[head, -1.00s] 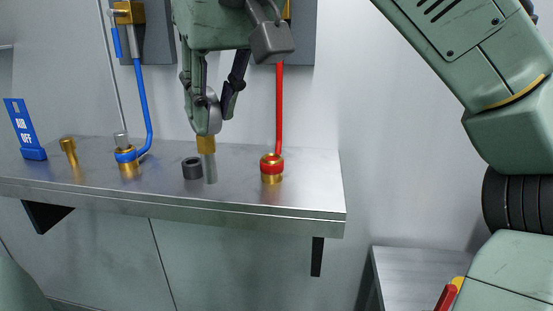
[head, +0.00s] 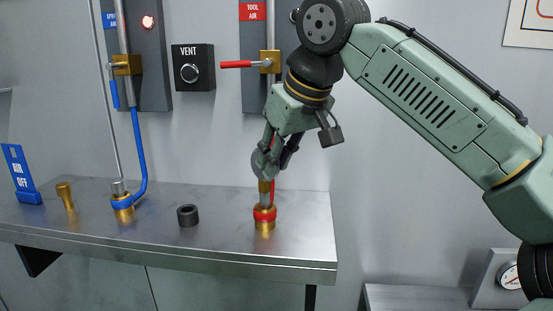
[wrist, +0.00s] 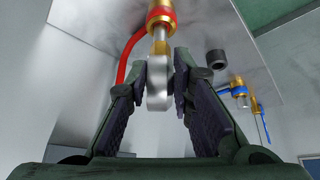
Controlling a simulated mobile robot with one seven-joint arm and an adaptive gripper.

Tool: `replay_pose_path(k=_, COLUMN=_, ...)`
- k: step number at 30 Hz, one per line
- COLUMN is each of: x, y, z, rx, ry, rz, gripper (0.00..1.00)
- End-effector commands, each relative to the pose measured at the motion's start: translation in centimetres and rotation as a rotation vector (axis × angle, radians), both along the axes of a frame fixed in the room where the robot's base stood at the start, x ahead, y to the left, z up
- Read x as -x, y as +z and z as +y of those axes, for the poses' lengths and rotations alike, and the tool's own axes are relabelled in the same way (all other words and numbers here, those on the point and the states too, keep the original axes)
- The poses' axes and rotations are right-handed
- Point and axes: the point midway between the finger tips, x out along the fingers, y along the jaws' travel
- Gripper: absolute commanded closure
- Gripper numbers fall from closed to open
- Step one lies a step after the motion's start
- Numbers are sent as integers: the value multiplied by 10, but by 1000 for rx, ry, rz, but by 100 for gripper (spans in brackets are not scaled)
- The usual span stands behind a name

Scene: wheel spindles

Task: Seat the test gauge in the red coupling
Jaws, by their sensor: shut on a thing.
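The test gauge has a round grey body (wrist: 158,85), a brass collar and a silver stem (head: 265,198). My gripper (head: 270,160) is shut on the gauge's body, which also shows between the fingers in the wrist view. The gauge hangs stem down, roughly upright, above the red coupling (head: 264,216), a brass fitting with a red band on the shelf. The coupling also shows at the top of the wrist view (wrist: 160,15). The stem is in line with the coupling and its lower end is hidden at the coupling's mouth. I cannot tell how deep it sits.
A black ring (head: 188,215) stands on the metal shelf (head: 150,235) left of the coupling. Further left are a blue-banded coupling (head: 122,203), a brass plug (head: 66,196) and a blue sign (head: 20,173). A red-handled valve (head: 240,64) and a vent box (head: 193,68) are on the wall.

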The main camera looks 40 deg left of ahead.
Motion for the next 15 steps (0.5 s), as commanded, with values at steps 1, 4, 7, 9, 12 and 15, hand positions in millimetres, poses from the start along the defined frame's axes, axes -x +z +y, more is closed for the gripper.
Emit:
replay_pose_path(k=1, x=0, y=-4, z=-1, rx=0, ry=0, rz=-1, gripper=100)
replay_pose_path(k=4, x=0, y=-9, z=0, rx=-1, ry=-1, rz=0, gripper=100)
replay_pose_path(k=7, x=0, y=-9, z=0, rx=-2, ry=-1, rz=0, gripper=100)
replay_pose_path(k=9, x=0, y=-9, z=0, rx=-2, ry=-1, rz=0, gripper=100)
replay_pose_path(k=12, x=1, y=-11, z=0, rx=-2, ry=0, rz=0, gripper=100)
replay_pose_path(k=15, x=1, y=-13, z=0, rx=-1, ry=0, rz=1, gripper=78)
